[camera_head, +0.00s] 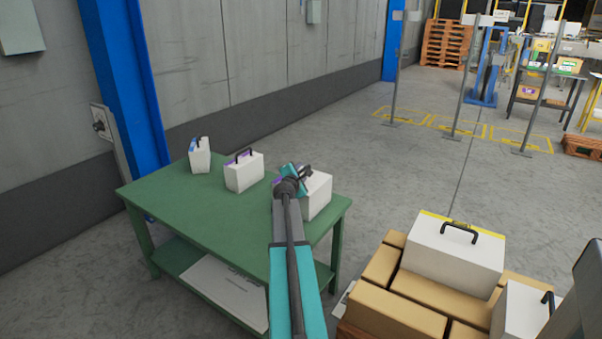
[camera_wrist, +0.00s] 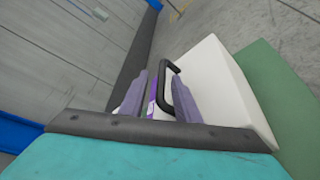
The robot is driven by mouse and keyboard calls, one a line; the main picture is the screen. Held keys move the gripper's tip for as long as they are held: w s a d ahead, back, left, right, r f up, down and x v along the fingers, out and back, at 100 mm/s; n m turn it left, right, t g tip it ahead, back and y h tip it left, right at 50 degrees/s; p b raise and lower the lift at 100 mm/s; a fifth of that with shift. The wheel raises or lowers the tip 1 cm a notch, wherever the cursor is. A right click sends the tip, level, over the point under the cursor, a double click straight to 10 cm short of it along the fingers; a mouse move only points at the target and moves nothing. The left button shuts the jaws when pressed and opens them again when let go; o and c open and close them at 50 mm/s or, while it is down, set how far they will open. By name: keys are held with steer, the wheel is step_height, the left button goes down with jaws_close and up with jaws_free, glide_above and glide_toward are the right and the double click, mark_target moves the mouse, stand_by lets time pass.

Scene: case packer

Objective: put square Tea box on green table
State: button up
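The green table (camera_head: 225,222) stands in front of the wall in the head view. A white box (camera_head: 318,198) with a dark handle is at the table's right end and seems to rest on the top. In the wrist view this box (camera_wrist: 228,85) shows a purple strip and a black handle. My gripper (camera_head: 290,183) is at the box's top, partly hiding it. In the wrist view the fingers of my gripper (camera_wrist: 160,98) stand apart on either side of the handle, with a gap between them. No Tea lettering is readable, so I cannot confirm which box it is.
A white box with purple trim (camera_head: 244,172) and a slim box with blue trim (camera_head: 200,158) stand farther left on the table. Brown cartons (camera_head: 395,310) at lower right carry a white box with yellow trim (camera_head: 452,254). The table's front left is clear.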

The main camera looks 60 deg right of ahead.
steer(key=v, duration=1.2)
stand_by(0.5)
steer(key=shift+r, duration=0.15)
stand_by(0.6)
